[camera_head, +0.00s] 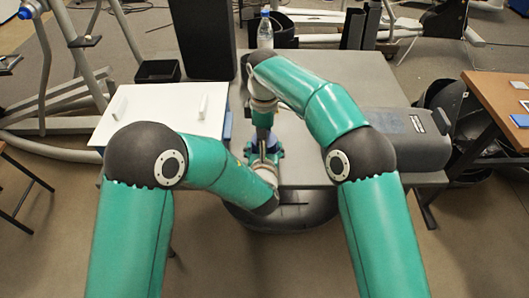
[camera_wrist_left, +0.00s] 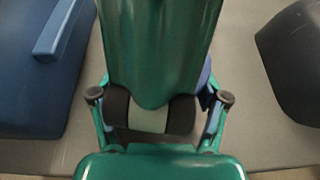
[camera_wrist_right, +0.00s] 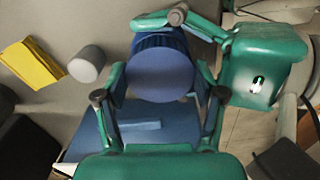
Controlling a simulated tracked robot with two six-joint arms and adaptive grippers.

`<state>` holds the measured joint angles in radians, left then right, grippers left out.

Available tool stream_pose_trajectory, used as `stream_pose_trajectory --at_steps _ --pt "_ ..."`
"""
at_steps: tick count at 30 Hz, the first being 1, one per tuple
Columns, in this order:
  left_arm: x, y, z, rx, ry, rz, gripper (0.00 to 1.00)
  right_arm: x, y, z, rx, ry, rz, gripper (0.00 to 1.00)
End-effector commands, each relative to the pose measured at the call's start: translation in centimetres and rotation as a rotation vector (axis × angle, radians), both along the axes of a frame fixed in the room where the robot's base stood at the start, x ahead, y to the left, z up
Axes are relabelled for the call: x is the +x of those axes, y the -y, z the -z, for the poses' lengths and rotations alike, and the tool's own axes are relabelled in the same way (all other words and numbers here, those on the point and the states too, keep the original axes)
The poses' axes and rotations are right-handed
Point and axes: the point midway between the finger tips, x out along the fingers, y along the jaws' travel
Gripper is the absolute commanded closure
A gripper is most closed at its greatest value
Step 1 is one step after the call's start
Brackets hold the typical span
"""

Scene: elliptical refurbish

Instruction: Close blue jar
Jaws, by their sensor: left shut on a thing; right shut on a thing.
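The blue jar's round blue top (camera_wrist_right: 162,75), with a ribbed edge, fills the space between the fingers of my right gripper (camera_wrist_right: 160,95) in the right wrist view. My right gripper is shut on it. My left gripper (camera_wrist_left: 150,118) is shut on a pale grey body, which seems to be the jar's lower part; a green arm part covers much of it in the left wrist view. In the head view the two grippers meet over the table's front edge, and the jar is mostly hidden. I cannot tell how tightly the lid sits.
A blue case (camera_wrist_right: 130,138) with a handle lies beneath. A yellow block (camera_wrist_right: 30,63) and a grey cylinder (camera_wrist_right: 87,63) are nearby on the table. A white board (camera_head: 160,108) is at left, a dark grey case (camera_head: 405,135) at right, a bottle (camera_head: 265,30) at back.

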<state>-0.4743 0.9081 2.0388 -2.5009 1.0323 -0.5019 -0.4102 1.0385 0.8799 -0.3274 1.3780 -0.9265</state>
Motion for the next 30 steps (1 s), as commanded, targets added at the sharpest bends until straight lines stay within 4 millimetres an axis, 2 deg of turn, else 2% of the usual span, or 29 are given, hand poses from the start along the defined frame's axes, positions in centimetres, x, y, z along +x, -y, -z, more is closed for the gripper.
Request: stream_pose_trajectory --at_steps 4,13,14,18,26,30 --pt "-0.02 0.11 -0.06 0.001 0.001 0.004 1.00 0.05 -0.10 0.00 0.002 0.002 0.135 0.73" --pt "-0.04 0.16 -0.06 0.001 0.001 0.005 1.00 0.07 -0.12 -0.01 0.003 0.004 0.153 0.73" --pt "-0.04 0.16 -0.06 0.001 0.001 0.005 1.00 0.07 -0.13 -0.01 0.003 0.004 0.153 0.28" --pt "-0.04 0.15 -0.06 0.001 0.001 0.005 1.00 0.06 -0.10 -0.01 0.003 0.003 0.152 0.06" --pt "0.00 0.10 -0.05 0.001 0.001 0.004 1.00 0.01 -0.11 -0.02 0.002 0.000 0.151 0.06" --pt "0.01 0.08 -0.06 0.000 0.001 0.002 1.00 0.02 -0.13 -0.68 0.002 0.001 0.151 0.06"
